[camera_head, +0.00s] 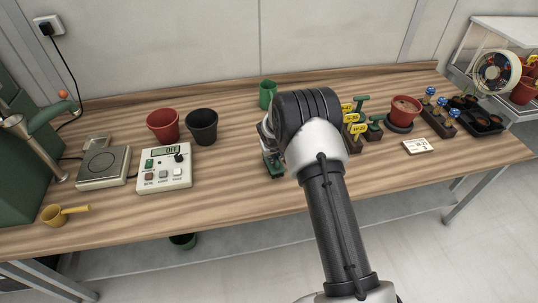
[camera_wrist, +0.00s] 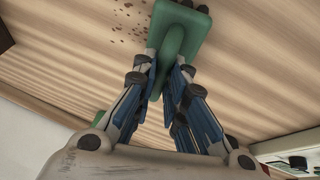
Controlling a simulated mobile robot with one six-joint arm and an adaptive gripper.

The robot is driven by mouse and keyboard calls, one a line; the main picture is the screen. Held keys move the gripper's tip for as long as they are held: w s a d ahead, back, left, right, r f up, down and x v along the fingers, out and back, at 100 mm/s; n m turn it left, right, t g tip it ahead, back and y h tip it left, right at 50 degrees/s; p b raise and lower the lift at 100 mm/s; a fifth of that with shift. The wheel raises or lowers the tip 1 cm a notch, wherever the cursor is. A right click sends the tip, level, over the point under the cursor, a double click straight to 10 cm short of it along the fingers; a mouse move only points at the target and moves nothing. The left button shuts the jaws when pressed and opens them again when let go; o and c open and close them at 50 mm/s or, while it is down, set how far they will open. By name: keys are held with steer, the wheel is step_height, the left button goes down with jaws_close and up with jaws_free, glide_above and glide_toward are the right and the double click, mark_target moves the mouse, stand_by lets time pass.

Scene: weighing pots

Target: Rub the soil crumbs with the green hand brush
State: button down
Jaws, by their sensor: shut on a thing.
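The green hand brush (camera_wrist: 200,32) is at the top middle of the wrist view, its raised handle between the fingers of my gripper (camera_wrist: 167,72). My gripper is shut on that handle. Dark soil crumbs (camera_wrist: 130,24) lie scattered on the wooden table just left of the brush in the wrist view. In the head view a green part of the brush (camera_head: 272,164) shows low over the table, left of my wrist. My arm hides most of the brush and the gripper there, and I cannot make out the crumbs in that view.
A red pot (camera_head: 163,125), a black pot (camera_head: 202,127), a control box (camera_head: 165,168) and a scale (camera_head: 104,168) stand left. A green cup (camera_head: 267,95) stands behind. The table between control box and brush is clear.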

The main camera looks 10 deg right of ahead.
steer(key=shift+d+f+p, duration=0.15)
steer(key=shift+d+p, duration=0.3)
steer(key=shift+d, duration=1.25)
steer(key=shift+d+f+p, duration=0.15)
steer(key=shift+d+p, duration=0.25)
steer(key=shift+d, duration=1.25)
steer(key=shift+d+r+p, duration=0.1)
steer(key=shift+d+p, duration=0.3)
steer(key=shift+d, duration=1.3)
steer(key=shift+w+b, duration=0.75)
steer(key=shift+w, duration=0.1)
steer(key=shift+a+b, duration=3.65)
steer(key=shift+a, duration=3.15)
steer(key=shift+w+r, duration=0.1)
steer(key=shift+w, duration=0.8)
steer(key=shift+d, duration=1.8)
steer(key=shift+d+p, duration=0.6)
steer(key=shift+d, duration=2.7)
steer(key=shift+s+d+f, duration=0.1)
steer(key=shift+d+f, duration=0.1)
steer(key=shift+d, duration=1.5)
